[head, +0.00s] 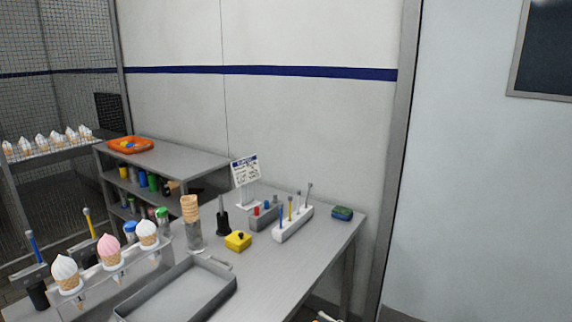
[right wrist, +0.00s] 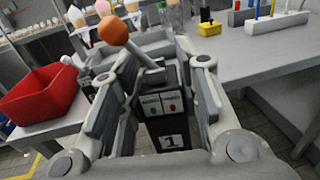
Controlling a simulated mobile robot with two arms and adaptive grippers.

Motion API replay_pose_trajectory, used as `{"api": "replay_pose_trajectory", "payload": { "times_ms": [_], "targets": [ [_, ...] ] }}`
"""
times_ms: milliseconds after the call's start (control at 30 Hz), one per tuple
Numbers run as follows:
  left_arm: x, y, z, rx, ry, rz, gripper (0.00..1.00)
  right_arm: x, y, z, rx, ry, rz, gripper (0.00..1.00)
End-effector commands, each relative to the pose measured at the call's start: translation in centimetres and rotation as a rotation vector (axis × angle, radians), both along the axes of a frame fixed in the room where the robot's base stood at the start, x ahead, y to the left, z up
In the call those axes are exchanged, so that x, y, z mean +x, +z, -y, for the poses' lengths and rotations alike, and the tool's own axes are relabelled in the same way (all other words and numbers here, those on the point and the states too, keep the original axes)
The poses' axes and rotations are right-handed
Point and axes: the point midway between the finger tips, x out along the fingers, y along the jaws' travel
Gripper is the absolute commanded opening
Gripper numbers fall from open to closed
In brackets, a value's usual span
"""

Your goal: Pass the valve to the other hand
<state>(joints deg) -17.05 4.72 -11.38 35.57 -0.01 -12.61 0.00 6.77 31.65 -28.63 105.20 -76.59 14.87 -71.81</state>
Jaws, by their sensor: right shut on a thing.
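My right gripper (right wrist: 150,85) fills the lower right wrist view, with one grey finger on each side. Between the fingers is the valve (right wrist: 168,105), which I take to be the dark unit with a red and a green button and a label "1". A pale lever with an orange ball knob (right wrist: 113,31) rises from it toward the upper left. The gripper is shut on this unit. The exact finger contact is hard to see. My left gripper is in neither view. The valve cannot be made out in the head view.
The grey table holds a shallow tray (head: 126,312), a cone rack (head: 120,270), a stack of cones (head: 190,208), a yellow block (head: 238,241) and a white tool holder (head: 293,226). The table's front right is clear. A red bin (right wrist: 40,95) stands left of my right gripper.

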Motion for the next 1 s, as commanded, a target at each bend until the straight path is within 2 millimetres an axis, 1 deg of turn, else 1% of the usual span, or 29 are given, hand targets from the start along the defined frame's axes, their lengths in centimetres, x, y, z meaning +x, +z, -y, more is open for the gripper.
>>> {"api": "replay_pose_trajectory", "payload": {
  "times_ms": [33,133,367,700,1000],
  "targets": [
    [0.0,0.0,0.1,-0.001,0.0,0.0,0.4,-0.9,-0.1,0.2,-0.004,-0.019,-0.001,0.04],
    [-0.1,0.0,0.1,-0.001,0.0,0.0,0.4,-2.0,-0.1,0.6,-0.005,-0.057,0.002,0.04],
    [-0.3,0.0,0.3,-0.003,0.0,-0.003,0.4,-3.0,0.0,1.0,-0.003,-0.098,0.004,0.04],
    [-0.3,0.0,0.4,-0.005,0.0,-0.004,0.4,-5.4,-0.1,2.1,0.003,-0.188,-0.004,0.04],
    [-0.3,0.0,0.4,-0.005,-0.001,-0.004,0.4,-6.5,-0.1,2.9,0.005,-0.239,-0.005,0.04]
  ]
}}
